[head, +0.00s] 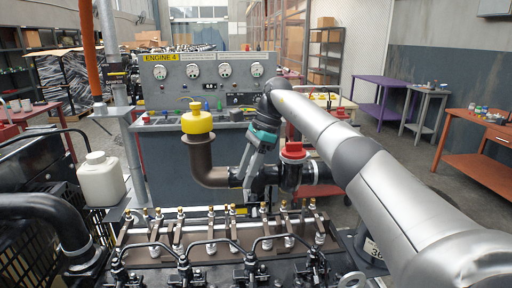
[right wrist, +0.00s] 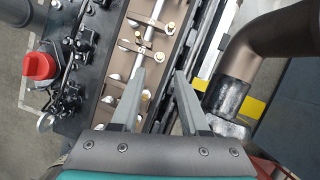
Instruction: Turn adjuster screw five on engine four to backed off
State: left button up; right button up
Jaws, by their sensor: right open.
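The engine top carries a row of rocker arms and upright adjuster screws (head: 232,209) with brass-coloured tips, in the front middle of the head view. They also show in the right wrist view as round heads (right wrist: 146,95) along a silver shaft. A yellow label on the gauge panel (head: 175,85) behind reads ENGINE 4. My right gripper (head: 247,188) is open and empty, pointing down above the back of the screw row. In the right wrist view its fingers (right wrist: 160,78) are apart with nothing between them. My left gripper is out of view.
A brown elbow pipe with a yellow cap (head: 198,122) and a red-capped black pipe (head: 292,152) stand close behind the screw row, near my right gripper. Black fuel lines (head: 208,243) run in front. A white bottle (head: 101,180) stands at left.

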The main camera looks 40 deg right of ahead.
jog(key=w+p+v, duration=0.1)
jog(key=v, duration=0.7)
jog(key=shift+s+d+r+p, duration=0.15)
jog(key=shift+s+r+p, duration=0.2)
jog(key=shift+s, duration=0.2)
jog(key=shift+f, duration=0.1)
